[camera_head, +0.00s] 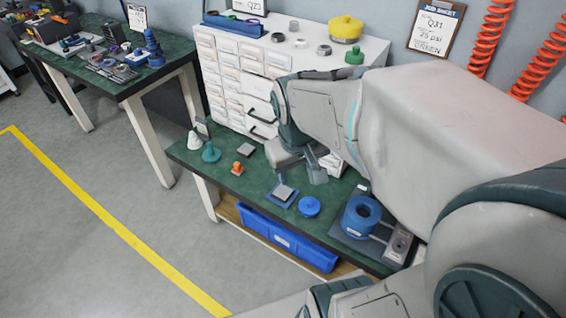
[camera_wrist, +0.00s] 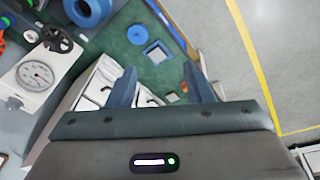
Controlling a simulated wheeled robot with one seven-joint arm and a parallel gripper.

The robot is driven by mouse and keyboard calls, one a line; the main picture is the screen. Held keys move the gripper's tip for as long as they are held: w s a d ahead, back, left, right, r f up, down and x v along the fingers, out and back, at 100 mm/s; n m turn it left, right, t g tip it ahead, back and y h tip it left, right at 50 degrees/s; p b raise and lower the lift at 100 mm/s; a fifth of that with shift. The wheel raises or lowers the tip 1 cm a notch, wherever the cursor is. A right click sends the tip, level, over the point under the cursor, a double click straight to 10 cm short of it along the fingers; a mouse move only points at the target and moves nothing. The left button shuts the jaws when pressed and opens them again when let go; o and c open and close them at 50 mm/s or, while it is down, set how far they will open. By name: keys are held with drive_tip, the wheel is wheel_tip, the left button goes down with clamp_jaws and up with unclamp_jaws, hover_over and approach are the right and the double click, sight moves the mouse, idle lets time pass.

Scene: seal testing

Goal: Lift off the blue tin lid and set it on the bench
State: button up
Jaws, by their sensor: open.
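The blue tin lid (camera_head: 309,207) appears as a round, low blue piece at the front edge of the green bench (camera_head: 222,184). It also shows in the wrist view (camera_wrist: 137,34), round with a darker blue rim. I cannot tell how much of a tin is under it. My gripper (camera_head: 304,173) is above the bench, behind the lid and apart from it. In the wrist view the gripper's two fingers (camera_wrist: 160,86) stand wide apart with nothing between them.
A blue ring-shaped cylinder (camera_head: 361,214) and a gauge unit (camera_head: 399,243) stand right of the lid. A blue square with a grey plate (camera_head: 283,194) lies left of it. Cones and an orange piece (camera_head: 237,168) stand farther left. A white drawer cabinet (camera_head: 225,75) rises behind.

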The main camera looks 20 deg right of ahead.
drive_tip(key=w+d+f+n+g+b, duration=0.1)
drive_tip(key=w+d+f+n+b, duration=0.1)
drive_tip(key=w+d+f+b, duration=0.45)
drive_tip(key=n+g+y+b, duration=0.1)
drive_tip(key=n, duration=0.1)
hover_over(310, 202)
wheel_tip(310, 202, down, 15)
wheel_tip(310, 202, down, 14)
drive_tip(key=b, duration=0.2)
drive_tip(key=shift+b, duration=0.3)
drive_tip(key=shift+r, duration=0.1)
clamp_jaws()
